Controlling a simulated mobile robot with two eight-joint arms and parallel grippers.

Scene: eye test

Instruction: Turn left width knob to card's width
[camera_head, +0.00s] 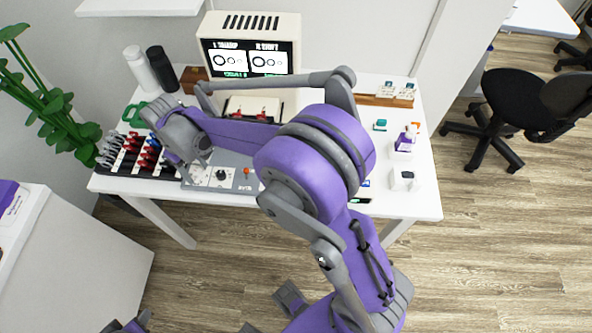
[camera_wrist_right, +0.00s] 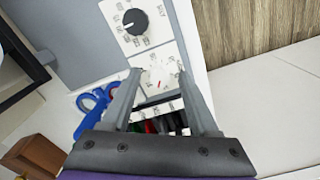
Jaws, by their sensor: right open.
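The grey console (camera_head: 240,184) on the white table has a black knob (camera_head: 221,174), which also shows in the wrist view (camera_wrist_right: 136,21). Left of it is a pale dial (camera_head: 197,178); in the wrist view this white dial (camera_wrist_right: 158,80) has a red mark. My right gripper (camera_wrist_right: 160,74) is open, its fingertips on either side of this dial; I cannot tell whether they touch it. Small cards (camera_head: 397,90) stand in a wooden holder at the back right, too small to read. The screen (camera_head: 247,58) shows two panels with rings.
A rack of red and dark handles (camera_head: 135,155) stands left of the console. Two bottles (camera_head: 160,68) stand behind it. A blue-handled tool (camera_wrist_right: 95,108) lies near the gripper in the wrist view. A purple-white item (camera_head: 405,139) and small white box (camera_head: 404,180) are at right.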

